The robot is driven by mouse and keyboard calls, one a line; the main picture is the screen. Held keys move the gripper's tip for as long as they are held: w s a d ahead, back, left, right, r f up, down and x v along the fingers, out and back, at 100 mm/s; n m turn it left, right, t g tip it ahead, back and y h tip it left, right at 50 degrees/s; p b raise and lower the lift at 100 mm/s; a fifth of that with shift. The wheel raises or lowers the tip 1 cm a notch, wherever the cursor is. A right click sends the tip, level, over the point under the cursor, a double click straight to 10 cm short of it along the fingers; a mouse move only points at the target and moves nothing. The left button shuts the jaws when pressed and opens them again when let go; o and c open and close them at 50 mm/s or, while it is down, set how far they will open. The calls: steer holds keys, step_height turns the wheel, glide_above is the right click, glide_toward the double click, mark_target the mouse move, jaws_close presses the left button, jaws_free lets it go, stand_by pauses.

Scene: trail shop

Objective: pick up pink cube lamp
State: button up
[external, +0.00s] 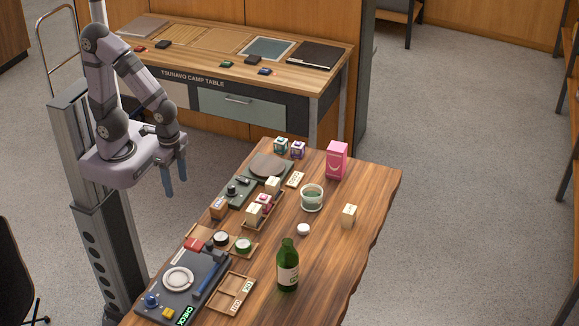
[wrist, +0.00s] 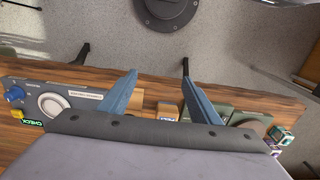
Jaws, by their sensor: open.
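A small pink cube (external: 264,201), which looks like the pink cube lamp, sits between two cream cubes (external: 272,185) (external: 254,211) on a small wooden tray (external: 267,219) on the wooden table. I cannot make it out in the wrist view. My gripper (external: 174,181) hangs off the table's left edge, well left of the pink cube, pointing down. Its two blue fingers also show in the wrist view (wrist: 158,78), apart with nothing between them.
A taller pink carton (external: 337,160), a cup (external: 312,197), a green bottle (external: 288,265) and another cream cube (external: 348,215) stand on the right. Teal (external: 281,145) and purple (external: 298,150) cubes sit at the far end. A grey device (external: 182,285) fills the near left.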

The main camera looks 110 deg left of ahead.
steer(key=shift+w, duration=0.1)
steer(key=w+a+m+h, duration=0.1)
steer(key=w+m, duration=0.1)
steer(key=w, duration=0.2)
steer(key=w+a+m+b, duration=0.1)
steer(key=w+a+m, duration=0.1)
steer(key=w, duration=0.2)
steer(key=w+a+m+h, duration=0.1)
steer(key=w+m, duration=0.1)
steer(key=w, duration=0.2)
steer(key=shift+w+a+r+m+h, duration=0.3)
steer(key=shift+w, duration=0.1)
steer(key=w+a+m+h, duration=0.2)
steer(key=w+a+m, duration=0.2)
steer(key=w+a, duration=0.15)
steer(key=m+t+h+b, duration=0.1)
steer(key=m, duration=0.4)
glide_toward(264, 196)
steer(key=x, duration=0.3)
steer(key=shift+p+x, duration=0.55)
steer(key=shift+x, duration=0.9)
steer(key=shift+p+x, duration=0.85)
steer(key=shift+x, duration=1.35)
steer(key=shift+s, duration=0.1)
steer(key=shift+c, duration=0.6)
steer(key=c, duration=1.1)
